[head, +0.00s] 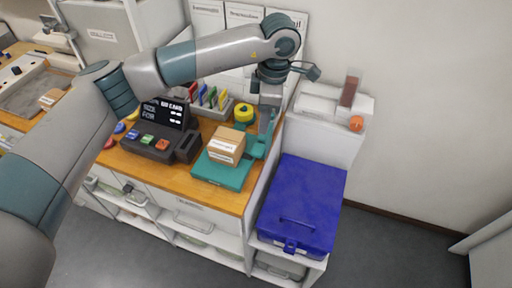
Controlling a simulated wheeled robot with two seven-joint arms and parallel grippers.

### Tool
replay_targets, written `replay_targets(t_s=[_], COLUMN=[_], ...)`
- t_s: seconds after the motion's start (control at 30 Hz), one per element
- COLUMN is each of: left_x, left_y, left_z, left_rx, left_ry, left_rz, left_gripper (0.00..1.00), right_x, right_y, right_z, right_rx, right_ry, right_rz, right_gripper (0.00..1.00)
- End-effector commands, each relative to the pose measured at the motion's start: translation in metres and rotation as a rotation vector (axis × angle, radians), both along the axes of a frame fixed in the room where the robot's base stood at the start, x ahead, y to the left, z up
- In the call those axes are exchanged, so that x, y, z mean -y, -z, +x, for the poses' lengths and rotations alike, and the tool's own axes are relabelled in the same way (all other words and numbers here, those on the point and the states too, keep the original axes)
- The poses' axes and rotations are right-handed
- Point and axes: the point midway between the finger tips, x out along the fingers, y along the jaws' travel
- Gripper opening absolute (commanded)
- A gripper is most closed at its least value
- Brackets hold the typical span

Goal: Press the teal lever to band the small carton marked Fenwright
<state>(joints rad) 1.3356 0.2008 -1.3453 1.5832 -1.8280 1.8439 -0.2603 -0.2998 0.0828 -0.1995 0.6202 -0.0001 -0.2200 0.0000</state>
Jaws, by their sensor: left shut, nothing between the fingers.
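A small brown carton (226,148) with white labels sits on the teal base (216,173) of a banding device on the wooden counter. The print on the labels is too small to read for sure. The device's teal upright and lever (259,145) stand just right of the carton. My left gripper (266,128) points down over the right end of the counter, shut and empty, close to the teal lever part. I cannot tell whether it touches it. My right gripper is out of view.
A dark console (160,140) with coloured buttons stands left of the device. A yellow roll (243,112) and a rack of coloured cards (208,98) are behind. A blue lidded box (302,203) stands right of the counter. A white machine with an orange knob (356,123) is behind it.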

Motion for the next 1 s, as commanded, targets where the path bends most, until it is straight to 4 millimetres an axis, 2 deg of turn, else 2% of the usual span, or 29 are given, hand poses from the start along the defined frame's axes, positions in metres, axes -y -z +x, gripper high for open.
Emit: replay_targets(t_s=[0.23,0.47,1.0], left_x=[0.000,-0.001,-0.006], left_y=[0.000,0.008,0.059], left_z=[0.000,0.000,0.000], left_rx=[0.000,-0.001,-0.001], left_ry=[-0.002,-0.003,-0.003], left_rz=[0.000,0.000,0.000], left_gripper=[0.00,0.00,0.00], right_x=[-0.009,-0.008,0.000], right_y=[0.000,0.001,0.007], right_z=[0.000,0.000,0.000], right_rx=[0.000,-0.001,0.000], right_ry=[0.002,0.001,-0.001], right_rz=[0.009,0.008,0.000], right_gripper=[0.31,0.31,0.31])
